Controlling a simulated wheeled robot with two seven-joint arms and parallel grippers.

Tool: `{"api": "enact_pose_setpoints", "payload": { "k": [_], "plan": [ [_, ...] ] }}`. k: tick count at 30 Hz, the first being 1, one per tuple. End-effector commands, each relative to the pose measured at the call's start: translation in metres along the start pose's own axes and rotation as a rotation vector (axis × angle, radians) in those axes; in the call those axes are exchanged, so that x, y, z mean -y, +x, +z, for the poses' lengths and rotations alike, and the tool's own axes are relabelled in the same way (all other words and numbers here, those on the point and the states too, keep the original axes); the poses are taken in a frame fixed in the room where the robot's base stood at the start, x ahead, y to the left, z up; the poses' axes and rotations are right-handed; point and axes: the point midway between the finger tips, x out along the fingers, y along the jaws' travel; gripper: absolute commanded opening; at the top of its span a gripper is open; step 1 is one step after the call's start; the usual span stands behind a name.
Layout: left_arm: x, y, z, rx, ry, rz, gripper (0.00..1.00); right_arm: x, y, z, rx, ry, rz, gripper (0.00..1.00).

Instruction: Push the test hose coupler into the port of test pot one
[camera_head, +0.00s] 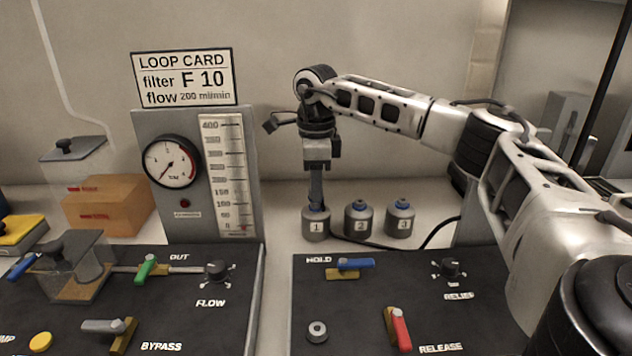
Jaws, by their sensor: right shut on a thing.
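Test pot one (316,224), a small grey pot with a label "1", stands on the pale bench behind the panels. My right gripper (316,202) points straight down over its top, with its fingers shut at the port. The test hose coupler is between the fingers and mostly hidden by them. I cannot tell how deep it sits in the port. A black hose (385,245) runs along the bench from beside pot one to the right. My left gripper is not in view.
Pot two (358,221) and pot three (400,220), with blue tops, stand right of pot one. A gauge panel (190,123) stands close on the left. Valve panels (440,305) with levers fill the front. My right arm spans the right side.

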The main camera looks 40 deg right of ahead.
Motion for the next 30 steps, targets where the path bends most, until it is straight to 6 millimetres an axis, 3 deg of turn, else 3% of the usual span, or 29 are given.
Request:
{"api": "enact_pose_setpoints", "payload": {
  "k": [1,2,4,5,18,21,30],
  "plan": [
    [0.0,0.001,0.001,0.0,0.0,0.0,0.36,0.0,0.002,0.0,0.0,0.0,0.0,0.0],
    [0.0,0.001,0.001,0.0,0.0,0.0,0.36,0.0,0.002,0.0,0.0,0.0,0.0,0.28],
    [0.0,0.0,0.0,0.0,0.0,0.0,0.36,0.0,0.001,0.0,0.0,0.0,0.0,0.47],
    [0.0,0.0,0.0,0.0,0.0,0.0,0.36,0.0,0.001,0.0,0.0,0.0,0.0,0.5],
    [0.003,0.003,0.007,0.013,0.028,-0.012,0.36,0.0,0.001,0.0,0.0,0.0,0.0,0.5],
    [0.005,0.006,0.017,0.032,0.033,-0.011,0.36,0.001,-0.021,0.001,0.004,0.001,-0.003,0.5],
    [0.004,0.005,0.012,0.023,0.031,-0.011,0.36,0.0,-0.096,0.001,0.004,-0.001,-0.003,0.5]
  ]
}}
